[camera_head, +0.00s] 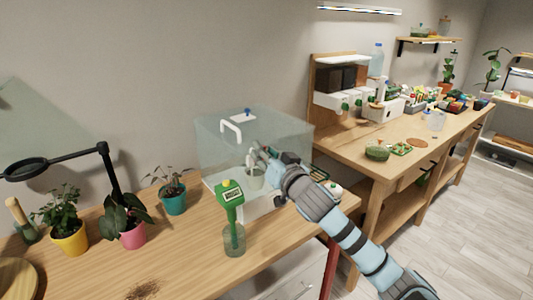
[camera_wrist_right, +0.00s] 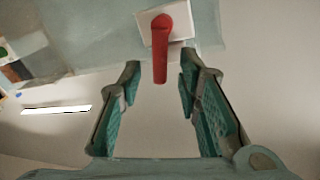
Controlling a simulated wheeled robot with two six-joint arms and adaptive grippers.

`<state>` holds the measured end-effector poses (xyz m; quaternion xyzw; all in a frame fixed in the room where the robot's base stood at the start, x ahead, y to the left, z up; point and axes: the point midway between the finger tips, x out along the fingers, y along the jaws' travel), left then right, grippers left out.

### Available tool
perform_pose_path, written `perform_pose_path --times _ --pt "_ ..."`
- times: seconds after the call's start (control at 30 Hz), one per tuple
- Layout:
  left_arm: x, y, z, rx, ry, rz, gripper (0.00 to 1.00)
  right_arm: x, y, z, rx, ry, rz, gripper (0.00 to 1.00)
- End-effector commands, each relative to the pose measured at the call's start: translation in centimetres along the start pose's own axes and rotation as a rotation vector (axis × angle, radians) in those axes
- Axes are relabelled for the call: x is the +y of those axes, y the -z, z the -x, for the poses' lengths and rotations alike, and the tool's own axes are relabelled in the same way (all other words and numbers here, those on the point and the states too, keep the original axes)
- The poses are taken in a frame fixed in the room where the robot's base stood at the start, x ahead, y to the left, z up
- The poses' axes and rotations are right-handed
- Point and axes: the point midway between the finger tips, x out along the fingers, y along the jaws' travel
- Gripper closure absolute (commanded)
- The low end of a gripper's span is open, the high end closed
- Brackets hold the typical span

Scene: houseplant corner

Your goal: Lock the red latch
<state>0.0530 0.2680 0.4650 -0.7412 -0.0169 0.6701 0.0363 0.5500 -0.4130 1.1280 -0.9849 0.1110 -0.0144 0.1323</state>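The red latch (camera_wrist_right: 160,45) shows in the right wrist view as a short lever on a white plate (camera_wrist_right: 181,27), its handle hanging straight down. The plate sits on a pale bluish-green surface. My right gripper (camera_wrist_right: 160,80) is open, with one teal finger on each side of the latch's lower end in the picture; no contact shows. In the head view my right gripper (camera_head: 262,154) is at the front of a clear box (camera_head: 215,135) on the wooden table. I cannot make out the latch there. My left gripper is not in view.
Potted plants and a black ring lamp (camera_head: 26,168) are at left. A second workbench (camera_head: 375,160) stands at right.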

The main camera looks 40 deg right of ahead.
Motion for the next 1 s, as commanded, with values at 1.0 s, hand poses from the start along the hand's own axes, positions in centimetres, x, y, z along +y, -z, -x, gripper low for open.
perform_pose_path --times 1.0 --pt "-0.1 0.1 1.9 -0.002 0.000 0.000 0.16 -1.1 -0.3 0.3 0.057 0.015 0.283 0.77"
